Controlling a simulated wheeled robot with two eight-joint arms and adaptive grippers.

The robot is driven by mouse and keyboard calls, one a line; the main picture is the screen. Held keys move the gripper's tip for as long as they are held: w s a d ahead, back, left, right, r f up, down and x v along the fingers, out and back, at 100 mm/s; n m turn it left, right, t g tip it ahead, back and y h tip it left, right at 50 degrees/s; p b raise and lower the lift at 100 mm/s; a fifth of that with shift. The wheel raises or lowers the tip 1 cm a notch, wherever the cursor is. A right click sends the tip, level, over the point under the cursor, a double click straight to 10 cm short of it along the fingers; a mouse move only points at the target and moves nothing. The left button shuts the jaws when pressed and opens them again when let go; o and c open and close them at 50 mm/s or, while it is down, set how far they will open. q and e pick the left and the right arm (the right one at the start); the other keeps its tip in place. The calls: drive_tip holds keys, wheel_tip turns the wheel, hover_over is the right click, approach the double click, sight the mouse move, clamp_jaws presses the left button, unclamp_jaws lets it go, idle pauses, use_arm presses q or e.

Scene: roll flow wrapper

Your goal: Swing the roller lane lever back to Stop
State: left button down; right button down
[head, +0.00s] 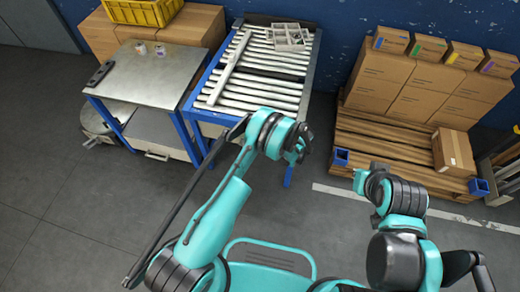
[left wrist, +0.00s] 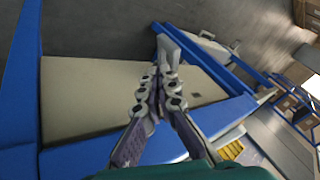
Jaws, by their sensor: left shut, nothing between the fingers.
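The roller lane (head: 262,95) has white rollers in a blue frame and stands at the top middle of the head view. My left gripper (head: 297,158) is at its front right end, partly hidden by its own wrist. In the left wrist view my left gripper (left wrist: 166,62) has its fingers together and empty, in front of a beige panel (left wrist: 85,95) with blue edges. I cannot clearly make out the lever or its Stop mark in either view. My right gripper (head: 360,180) is to the right, apart from the lane, too small to read.
A metal table (head: 150,75) with a dark device (head: 100,74) and small rolls stands left of the lane. A grey tray (head: 290,37) lies on the far rollers. Stacked cartons (head: 410,90) on a wooden pallet (head: 390,150) stand at the right. Open floor lies in front.

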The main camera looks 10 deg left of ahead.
use_arm(q)
drive_tip(key=shift+d+f, duration=0.1)
drive_tip(key=shift+f, duration=0.4)
drive_tip(key=shift+s, duration=0.1)
drive_tip(key=b+x, duration=0.3)
drive_tip(key=x, duration=0.7)
drive_tip(key=shift+b, duration=0.4)
